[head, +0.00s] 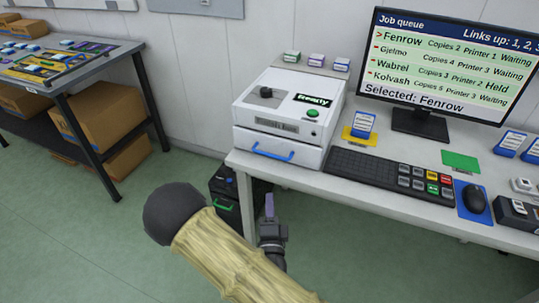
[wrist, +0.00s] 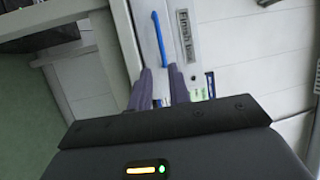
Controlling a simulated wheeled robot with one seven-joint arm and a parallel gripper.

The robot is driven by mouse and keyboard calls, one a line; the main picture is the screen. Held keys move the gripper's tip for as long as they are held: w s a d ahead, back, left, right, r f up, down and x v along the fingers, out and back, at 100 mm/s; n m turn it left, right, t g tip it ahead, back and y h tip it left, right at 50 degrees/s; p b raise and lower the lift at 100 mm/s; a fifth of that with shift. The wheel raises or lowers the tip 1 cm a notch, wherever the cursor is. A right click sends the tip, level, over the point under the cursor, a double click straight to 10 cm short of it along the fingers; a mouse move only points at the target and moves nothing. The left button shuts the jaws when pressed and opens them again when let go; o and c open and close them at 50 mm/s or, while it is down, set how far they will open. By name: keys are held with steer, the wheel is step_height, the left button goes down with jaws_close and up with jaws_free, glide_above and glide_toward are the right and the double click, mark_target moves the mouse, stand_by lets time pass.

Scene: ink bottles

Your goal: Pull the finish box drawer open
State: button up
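The finish box (head: 262,102) is a white unit on the left end of the desk, with a "Ready" display and a green button on top. Its drawer (head: 255,150) has a blue bar handle (head: 273,152) and looks shut. My gripper (head: 270,203) is below and in front of the drawer, near the desk's front edge. In the wrist view the blue handle (wrist: 160,38) lies ahead of the fingertips (wrist: 160,78), beside the label plate (wrist: 184,37). The two purple fingers are apart with a gap between them; nothing is visibly gripped.
A keyboard (head: 362,173), a monitor (head: 432,70) and a mouse (head: 477,200) are on the desk right of the box. A dark bin (head: 226,195) stands under the desk. A work table (head: 92,72) is at left, with open floor between.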

mark_target(269, 155)
steer(key=w+r+b, duration=0.1)
steer(key=w, duration=0.4)
steer(key=w+r+b, duration=0.1)
steer(key=w, duration=0.5)
steer(key=w+a+r+b, duration=0.1)
steer(key=w, duration=0.5)
jaws_close()
